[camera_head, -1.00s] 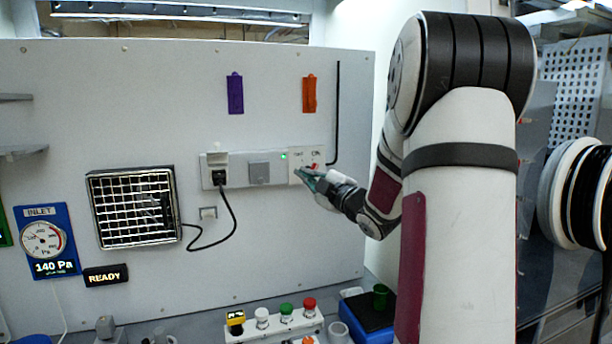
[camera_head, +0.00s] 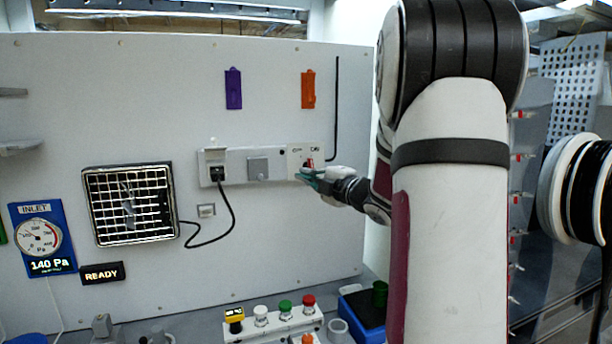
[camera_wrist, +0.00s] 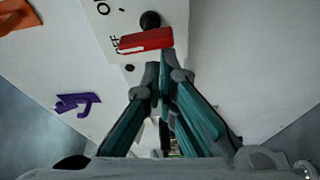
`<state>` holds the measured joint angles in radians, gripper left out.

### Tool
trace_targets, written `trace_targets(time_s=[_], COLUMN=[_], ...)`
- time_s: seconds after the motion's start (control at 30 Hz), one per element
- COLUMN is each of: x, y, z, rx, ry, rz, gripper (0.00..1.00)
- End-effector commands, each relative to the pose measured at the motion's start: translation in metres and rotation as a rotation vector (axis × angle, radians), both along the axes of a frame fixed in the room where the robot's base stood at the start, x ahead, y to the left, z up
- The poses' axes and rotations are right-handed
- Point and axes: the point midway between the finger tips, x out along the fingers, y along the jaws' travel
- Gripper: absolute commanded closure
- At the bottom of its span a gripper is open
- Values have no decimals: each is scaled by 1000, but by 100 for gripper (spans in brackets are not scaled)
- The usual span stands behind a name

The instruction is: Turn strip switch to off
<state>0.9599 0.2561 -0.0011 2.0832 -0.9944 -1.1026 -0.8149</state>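The power strip (camera_head: 236,168) runs across the wall panel, with a red switch (camera_head: 308,163) on the plate at its right end. In the wrist view the red switch lever (camera_wrist: 145,40) lies beside the lettering that looks like OFF, with a dark round knob just above it. My gripper (camera_head: 308,175) is at the switch plate, just below the lever. In the wrist view its teal fingers (camera_wrist: 164,76) come together, look shut, and end right at the lever's lower edge; whether they touch it I cannot tell. The strip's small indicator (camera_head: 282,153) looks dark.
A black plug (camera_head: 217,174) with a cord sits in the strip's left socket. Purple (camera_head: 233,89) and orange (camera_head: 308,90) tags hang above. A button box (camera_head: 284,318) and a blue box (camera_head: 365,312) stand below. The panel around the strip is mostly bare.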

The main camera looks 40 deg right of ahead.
Motion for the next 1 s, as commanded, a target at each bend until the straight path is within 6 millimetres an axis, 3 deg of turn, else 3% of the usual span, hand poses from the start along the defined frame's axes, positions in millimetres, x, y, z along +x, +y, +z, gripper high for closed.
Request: trace_targets(time_s=[0.3,0.8,1.0], x=[-1,0,11], y=[-3,-1,1], z=[-1,-1,-6], rx=[-95,-105,-104], ry=[43,48,48], rz=[-4,-1,-1], gripper=[100,100,100])
